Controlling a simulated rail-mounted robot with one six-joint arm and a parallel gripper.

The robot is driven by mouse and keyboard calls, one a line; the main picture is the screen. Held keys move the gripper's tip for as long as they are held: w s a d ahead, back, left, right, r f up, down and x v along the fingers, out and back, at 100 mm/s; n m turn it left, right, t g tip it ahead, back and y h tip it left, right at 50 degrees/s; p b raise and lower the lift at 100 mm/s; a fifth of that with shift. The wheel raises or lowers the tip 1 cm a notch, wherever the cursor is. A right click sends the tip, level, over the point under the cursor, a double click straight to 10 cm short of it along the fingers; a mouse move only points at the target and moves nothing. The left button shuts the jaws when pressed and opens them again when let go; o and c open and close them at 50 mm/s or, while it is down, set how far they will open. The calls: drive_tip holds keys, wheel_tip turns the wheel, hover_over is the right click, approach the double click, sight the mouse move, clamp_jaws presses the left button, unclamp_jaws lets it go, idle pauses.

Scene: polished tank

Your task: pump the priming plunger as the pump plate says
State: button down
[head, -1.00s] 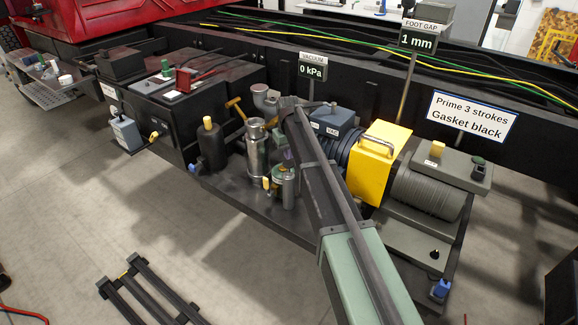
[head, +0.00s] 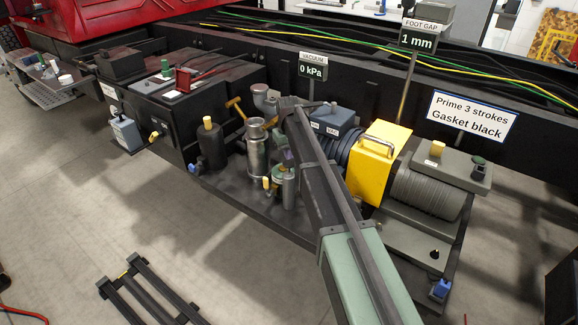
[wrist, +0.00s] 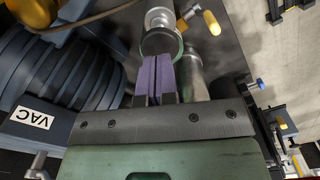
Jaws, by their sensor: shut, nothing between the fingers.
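The pump plate (head: 472,116) reads "Prime 3 strokes" and "Gasket black". My gripper (wrist: 160,60) is shut, its two purple pads together with nothing between them. In the wrist view the pad tips overlap the edge of a round dark cap with a green rim (wrist: 160,40); I cannot tell whether they touch it. In the head view my gripper (head: 288,157) is partly hidden by my arm, just above a small canister with a green top (head: 279,174). I cannot tell for sure which part is the priming plunger. The vacuum display (head: 312,71) reads 0 kPa.
A metal cylinder (head: 256,150) and a dark bottle with a yellow cap (head: 210,150) stand left of the gripper. A ribbed hose (wrist: 60,75) and a "VAC" label lie left in the wrist view. A yellow guard (head: 378,165) stands right of my arm.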

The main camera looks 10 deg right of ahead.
sight(289, 163)
drive_tip(key=shift+f+b, duration=2.1)
drive_tip(key=shift+f, duration=0.1)
wheel_tip(289, 163, up, 5)
drive_tip(key=p, duration=0.4)
drive_tip(key=shift+f+p, duration=0.15)
drive_tip(key=shift+p, duration=0.2)
drive_tip(key=shift+f, duration=0.1)
drive_tip(key=shift+f+b, duration=2.25)
drive_tip(key=shift+b, duration=0.15)
